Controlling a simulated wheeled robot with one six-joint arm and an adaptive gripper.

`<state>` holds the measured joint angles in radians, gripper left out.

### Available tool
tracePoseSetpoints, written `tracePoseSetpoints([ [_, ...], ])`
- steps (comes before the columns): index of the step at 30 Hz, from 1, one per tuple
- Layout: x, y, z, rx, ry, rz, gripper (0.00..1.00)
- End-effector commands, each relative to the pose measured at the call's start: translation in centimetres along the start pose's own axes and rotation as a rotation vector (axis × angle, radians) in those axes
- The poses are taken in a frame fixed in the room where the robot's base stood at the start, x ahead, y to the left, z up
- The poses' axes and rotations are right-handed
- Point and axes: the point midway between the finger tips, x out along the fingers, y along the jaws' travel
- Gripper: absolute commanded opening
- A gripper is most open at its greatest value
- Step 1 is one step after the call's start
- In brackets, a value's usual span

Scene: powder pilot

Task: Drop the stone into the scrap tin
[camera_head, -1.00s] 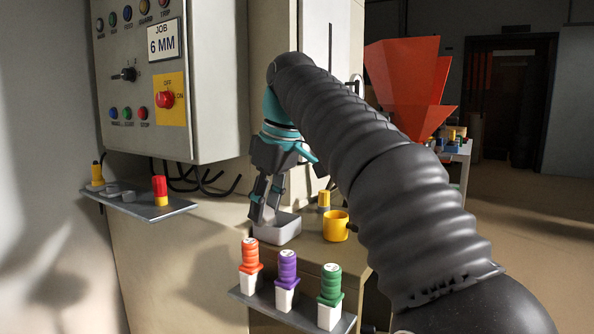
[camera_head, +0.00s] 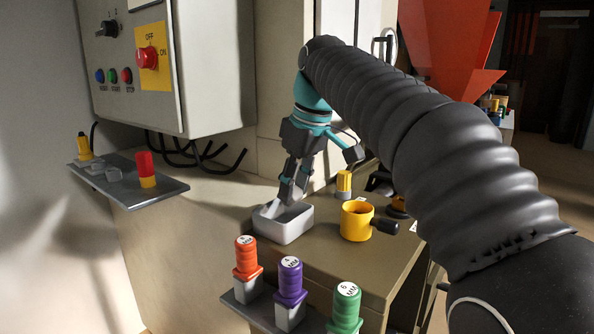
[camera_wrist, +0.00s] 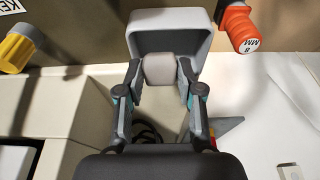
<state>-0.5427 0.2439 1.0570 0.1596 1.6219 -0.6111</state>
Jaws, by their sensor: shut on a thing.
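The scrap tin (camera_head: 289,230) is a light grey open box on the beige cabinet top, in the middle of the head view. My gripper (camera_head: 287,196) points down at it from above, its fingertips over the tin's left and back part. In the wrist view, my gripper (camera_wrist: 160,76) is shut on the stone (camera_wrist: 160,68), a smooth grey-brown block between the two fingertips. The tin (camera_wrist: 168,17) shows just beyond it, and the stone overlaps its opening in that view. How far the stone is above the tin's floor is hard to tell.
A yellow cup (camera_head: 356,221) with a dark handle stands right of the tin, a yellow-capped piece (camera_head: 344,184) behind it. Orange (camera_head: 246,257), purple (camera_head: 290,281) and green (camera_head: 344,307) tools stand on a front shelf. A side shelf (camera_head: 150,194) and control box (camera_head: 150,95) are at left.

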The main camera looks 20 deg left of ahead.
Motion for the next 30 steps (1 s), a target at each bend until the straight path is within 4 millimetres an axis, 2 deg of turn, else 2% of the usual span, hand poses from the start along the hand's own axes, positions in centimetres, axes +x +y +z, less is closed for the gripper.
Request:
tracePoseSetpoints([
  [1, 0.93, 0.00, 0.24, 0.000, 0.001, 0.001, 0.01],
  [4, 1.44, 0.00, 0.38, 0.000, 0.001, 0.001, 0.01],
  [16, 1.64, 0.06, 0.48, 0.001, 0.001, 0.001, 0.01],
  [17, 1.64, 0.06, 0.48, 0.001, 0.001, 0.001, 0.39],
  [20, 1.64, 0.07, 0.49, 0.001, 0.001, 0.001, 0.64],
  [30, 1.55, 0.08, 0.47, 0.001, 0.001, 0.001, 0.66],
])
